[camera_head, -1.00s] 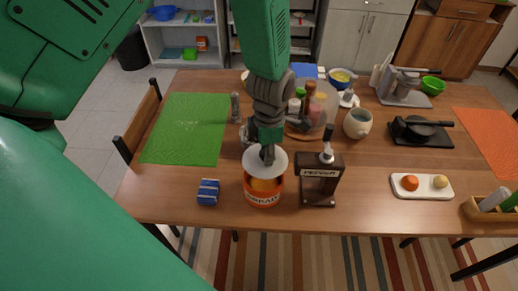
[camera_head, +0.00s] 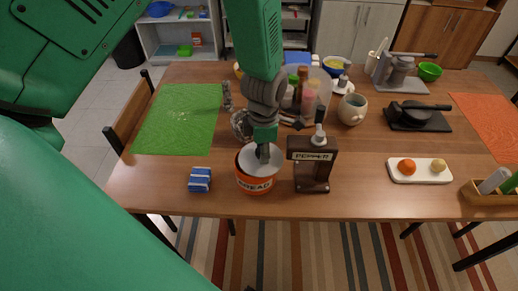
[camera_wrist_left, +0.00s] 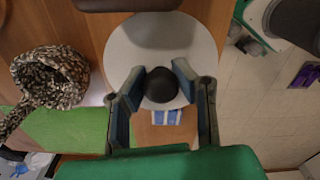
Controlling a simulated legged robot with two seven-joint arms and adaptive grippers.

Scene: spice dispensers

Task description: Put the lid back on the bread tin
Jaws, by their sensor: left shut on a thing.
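The orange bread tin (camera_head: 257,184) stands near the table's front edge, with "BREAD" on its side. My left gripper (camera_head: 263,152) is above it, shut on the dark knob of the round pale grey lid (camera_head: 270,162). The lid is at the tin's mouth and looks tilted and a little off to the right. Some of the tin's rim shows at the left; I cannot tell whether the lid is seated. In the left wrist view the black knob (camera_wrist_left: 161,86) sits between my fingers, and the lid hides the tin. My right gripper is out of view.
A dark pepper dispenser (camera_head: 313,165) stands close to the right of the tin. A blue and white block (camera_head: 200,180) lies to its left. A woven pot (camera_head: 241,126) stands behind. A green mat (camera_head: 178,118) covers the table's left part.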

